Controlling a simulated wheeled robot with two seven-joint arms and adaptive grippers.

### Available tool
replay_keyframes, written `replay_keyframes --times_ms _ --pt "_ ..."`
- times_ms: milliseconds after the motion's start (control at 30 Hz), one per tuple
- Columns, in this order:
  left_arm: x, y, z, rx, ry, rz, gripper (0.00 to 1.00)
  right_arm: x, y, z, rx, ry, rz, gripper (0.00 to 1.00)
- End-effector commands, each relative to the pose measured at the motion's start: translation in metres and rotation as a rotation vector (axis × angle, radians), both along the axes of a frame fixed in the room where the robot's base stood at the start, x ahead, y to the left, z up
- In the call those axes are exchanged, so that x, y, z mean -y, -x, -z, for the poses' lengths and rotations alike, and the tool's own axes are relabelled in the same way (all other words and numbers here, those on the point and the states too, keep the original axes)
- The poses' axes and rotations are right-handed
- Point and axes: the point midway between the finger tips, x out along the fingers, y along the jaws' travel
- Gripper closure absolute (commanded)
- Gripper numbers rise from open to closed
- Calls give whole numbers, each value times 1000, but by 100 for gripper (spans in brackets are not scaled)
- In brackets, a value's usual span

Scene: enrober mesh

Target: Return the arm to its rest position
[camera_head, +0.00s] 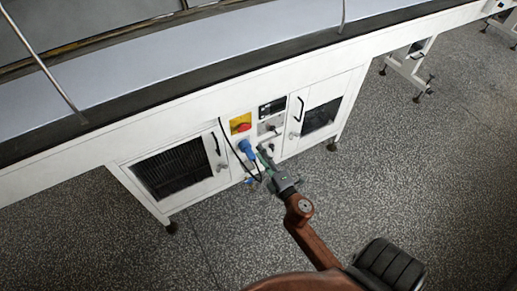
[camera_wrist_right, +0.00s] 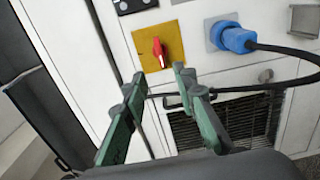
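My right gripper (camera_head: 264,158) is in front of the white machine's control panel, just below and right of the red rotary switch (camera_head: 243,127) in the head view. In the right wrist view, my right gripper (camera_wrist_right: 159,80) has its two green fingers spread apart with nothing between them. The red switch (camera_wrist_right: 158,52) shows there on its yellow plate (camera_wrist_right: 174,40), just beyond the fingertips and apart from them in the picture. Its handle stands roughly upright. My left gripper is not in view.
A blue plug (camera_head: 245,146) with a black cable (camera_head: 256,173) sits close left of the gripper. Cabinet doors with black handles and a vent grille (camera_head: 172,173) flank the panel. The conveyor (camera_head: 180,68) runs above. The speckled floor (camera_head: 420,170) to the right is clear.

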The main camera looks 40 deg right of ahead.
Motion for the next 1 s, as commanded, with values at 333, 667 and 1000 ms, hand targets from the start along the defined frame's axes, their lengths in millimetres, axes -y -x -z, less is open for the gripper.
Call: replay_keyframes --times_ms 333,667,1000 --pt "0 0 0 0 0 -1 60 0 1 0 0 0 0 74" --pt "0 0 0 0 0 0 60 6 7 15 -23 -51 24 74" --pt "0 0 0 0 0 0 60 34 106 198 -327 -606 335 74"
